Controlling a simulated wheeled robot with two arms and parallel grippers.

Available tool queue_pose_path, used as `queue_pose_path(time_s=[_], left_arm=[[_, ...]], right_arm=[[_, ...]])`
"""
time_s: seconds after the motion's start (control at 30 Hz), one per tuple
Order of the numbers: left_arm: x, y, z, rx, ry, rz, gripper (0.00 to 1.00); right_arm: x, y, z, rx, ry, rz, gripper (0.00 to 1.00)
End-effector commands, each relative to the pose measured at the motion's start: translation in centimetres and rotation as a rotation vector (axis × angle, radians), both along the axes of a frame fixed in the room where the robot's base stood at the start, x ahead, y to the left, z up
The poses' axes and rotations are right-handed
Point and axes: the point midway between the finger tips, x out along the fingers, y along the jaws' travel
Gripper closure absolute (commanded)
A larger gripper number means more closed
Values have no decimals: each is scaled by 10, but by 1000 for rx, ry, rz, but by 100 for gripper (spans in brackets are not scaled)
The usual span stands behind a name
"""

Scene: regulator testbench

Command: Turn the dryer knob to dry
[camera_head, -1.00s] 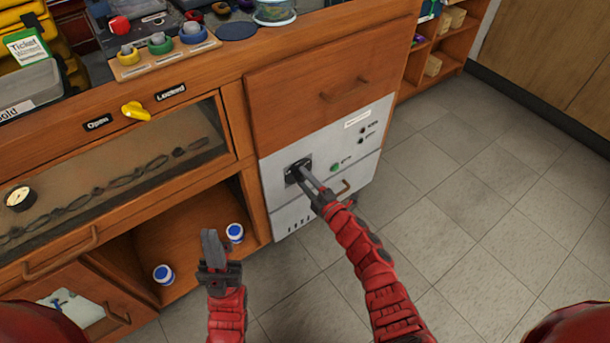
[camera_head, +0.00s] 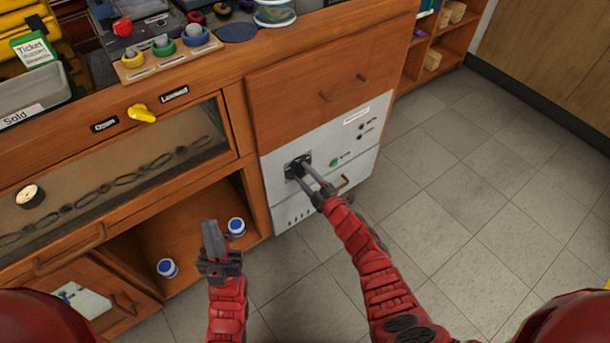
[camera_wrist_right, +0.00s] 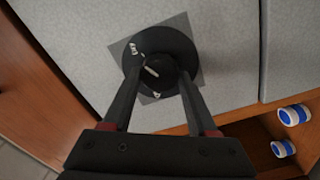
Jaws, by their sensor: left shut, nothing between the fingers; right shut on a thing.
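The dryer knob (camera_head: 296,167) is a dark round knob on a square plate on the white dryer front (camera_head: 310,210). In the right wrist view the black knob (camera_wrist_right: 158,68) has a white pointer line and white lettering on its dial. My right gripper (camera_head: 301,172) reaches the knob, and its fingers, also in the right wrist view (camera_wrist_right: 160,88), are shut on the knob from two sides. My left gripper (camera_head: 211,228) is shut and empty, pointing up in front of the open shelf, apart from the dryer.
A green light (camera_head: 334,162) and a bent handle (camera_head: 343,183) are on the dryer front. A wooden drawer (camera_head: 320,90) is above it. Blue-and-white jars (camera_head: 236,226) stand on the shelf at left. The tiled floor (camera_head: 450,220) at right is clear.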

Motion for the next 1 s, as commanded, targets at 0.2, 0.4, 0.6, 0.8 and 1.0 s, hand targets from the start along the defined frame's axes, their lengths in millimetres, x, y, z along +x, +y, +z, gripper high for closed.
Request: queue_pose_path(time_s=[0.2, 0.4, 0.6, 0.8, 1.0], left_arm=[[0, 0, 0, 0, 0, 0, 100], [0, 0, 0, 0, 0, 0, 100], [0, 0, 1, 0, 0, 0, 100], [0, 0, 9, 0, 0, 0, 100], [0, 0, 19, 0, 0, 0, 100]], right_arm=[[0, -1, 0, 1, 0, -1, 21], [0, 0, 0, 1, 1, -1, 11], [-2, -2, 0, 0, 0, -1, 11], [-21, -15, 1, 0, 2, 0, 11], [-59, -43, 0, -2, 3, 0, 11]])
